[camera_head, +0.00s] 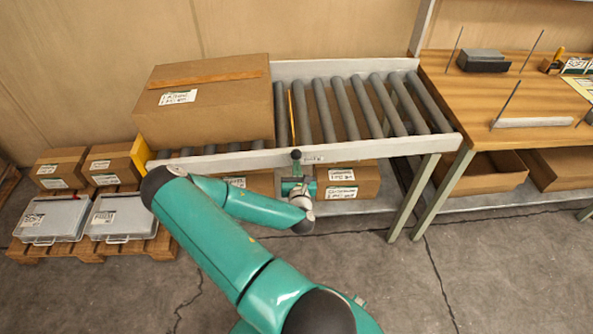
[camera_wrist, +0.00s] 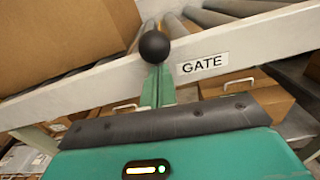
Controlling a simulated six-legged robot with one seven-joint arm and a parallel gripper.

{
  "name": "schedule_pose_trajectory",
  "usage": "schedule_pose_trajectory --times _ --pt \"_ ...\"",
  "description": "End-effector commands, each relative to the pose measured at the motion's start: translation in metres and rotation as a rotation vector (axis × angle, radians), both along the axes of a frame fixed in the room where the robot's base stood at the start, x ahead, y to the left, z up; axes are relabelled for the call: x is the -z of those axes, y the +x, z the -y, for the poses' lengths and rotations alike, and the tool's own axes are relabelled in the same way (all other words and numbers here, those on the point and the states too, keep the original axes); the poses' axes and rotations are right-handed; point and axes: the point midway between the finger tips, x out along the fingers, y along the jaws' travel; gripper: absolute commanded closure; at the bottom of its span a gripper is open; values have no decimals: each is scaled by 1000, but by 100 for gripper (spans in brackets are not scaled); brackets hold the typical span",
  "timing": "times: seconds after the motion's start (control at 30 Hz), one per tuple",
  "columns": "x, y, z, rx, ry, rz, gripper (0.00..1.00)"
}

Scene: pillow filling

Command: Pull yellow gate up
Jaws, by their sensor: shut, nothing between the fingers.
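The yellow gate (camera_head: 292,112) shows as a thin upright strip between the rollers, just right of the big box; only a yellow sliver of it shows in the wrist view (camera_wrist: 158,20). A black ball knob (camera_head: 296,154) stands at the conveyor's front rail, left of the "GATE" label (camera_wrist: 203,63). The knob is large in the wrist view (camera_wrist: 154,46). My gripper (camera_head: 297,176) is at the front rail, just below the knob. Its narrow green fingers (camera_wrist: 156,78) are together and empty, and the knob overlaps their tips; I cannot tell whether they touch.
A big cardboard box (camera_head: 205,110) sits on the rollers left of the gate. The rollers (camera_head: 365,105) to its right are clear. Boxes (camera_head: 347,181) stand under the conveyor. A wooden table (camera_head: 450,90) is at right, and a pallet (camera_head: 150,247) with cases is at left.

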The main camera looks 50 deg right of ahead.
Motion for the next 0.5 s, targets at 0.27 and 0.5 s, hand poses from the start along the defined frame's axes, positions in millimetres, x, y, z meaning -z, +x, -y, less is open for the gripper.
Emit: schedule_pose_trajectory --times 0.27,0.5 --pt "-49 2 -1 -3 -6 5 100" --pt "-54 1 0 -2 -7 7 100"
